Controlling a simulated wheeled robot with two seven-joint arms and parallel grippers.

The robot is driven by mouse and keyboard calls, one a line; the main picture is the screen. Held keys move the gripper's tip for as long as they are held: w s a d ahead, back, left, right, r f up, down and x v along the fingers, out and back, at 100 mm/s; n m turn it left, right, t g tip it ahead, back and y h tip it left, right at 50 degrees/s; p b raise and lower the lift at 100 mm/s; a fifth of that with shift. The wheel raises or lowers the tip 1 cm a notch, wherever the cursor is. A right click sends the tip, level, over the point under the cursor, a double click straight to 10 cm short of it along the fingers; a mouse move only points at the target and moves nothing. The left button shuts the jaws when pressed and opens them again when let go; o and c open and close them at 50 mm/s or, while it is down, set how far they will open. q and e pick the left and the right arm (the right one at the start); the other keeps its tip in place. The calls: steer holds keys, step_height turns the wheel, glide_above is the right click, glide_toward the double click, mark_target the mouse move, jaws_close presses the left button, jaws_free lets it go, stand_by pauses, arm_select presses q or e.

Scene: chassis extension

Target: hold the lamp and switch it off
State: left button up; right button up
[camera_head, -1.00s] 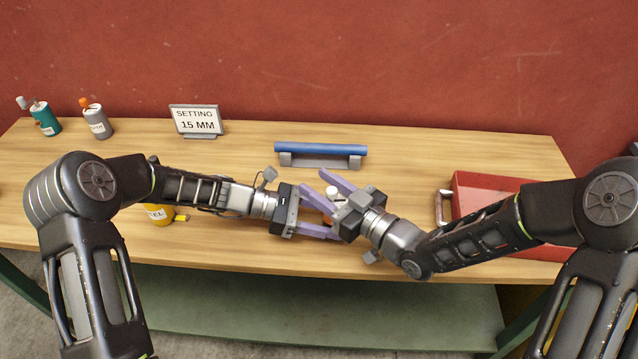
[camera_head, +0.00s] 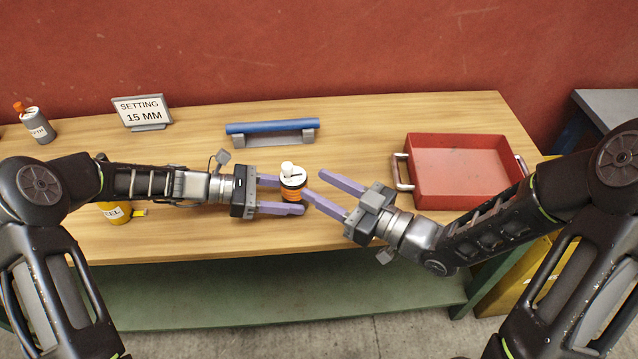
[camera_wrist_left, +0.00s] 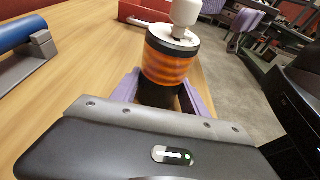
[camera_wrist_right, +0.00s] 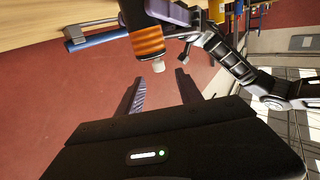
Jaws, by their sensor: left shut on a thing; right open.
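The lamp (camera_head: 292,184) is a small cylinder with an orange ribbed band, black rings and a white top with a white knob. It stands roughly upright between the purple fingers of my left gripper (camera_head: 289,195), which is shut on it. In the left wrist view the lamp (camera_wrist_left: 170,62) has its white knob upward and its orange band looks bright; I cannot tell for sure whether it is lit. My right gripper (camera_head: 314,183) is open and empty, just right of the lamp, with its fingers pointing towards it. The right wrist view shows the lamp (camera_wrist_right: 148,40) beyond the open fingers.
A red tray (camera_head: 460,195) with a handle lies at the right of the table. A blue bar (camera_head: 271,127) rests on a grey holder at the back, near a "SETTING 15 MM" sign (camera_head: 142,110). A yellow can (camera_head: 114,212) is under my left arm; a grey can (camera_head: 38,126) stands far left.

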arm_select(q)
steer(key=o, duration=1.1)
steer(key=shift+c, duration=0.2)
steer(key=shift+a, duration=0.1)
steer(key=v, duration=1.2)
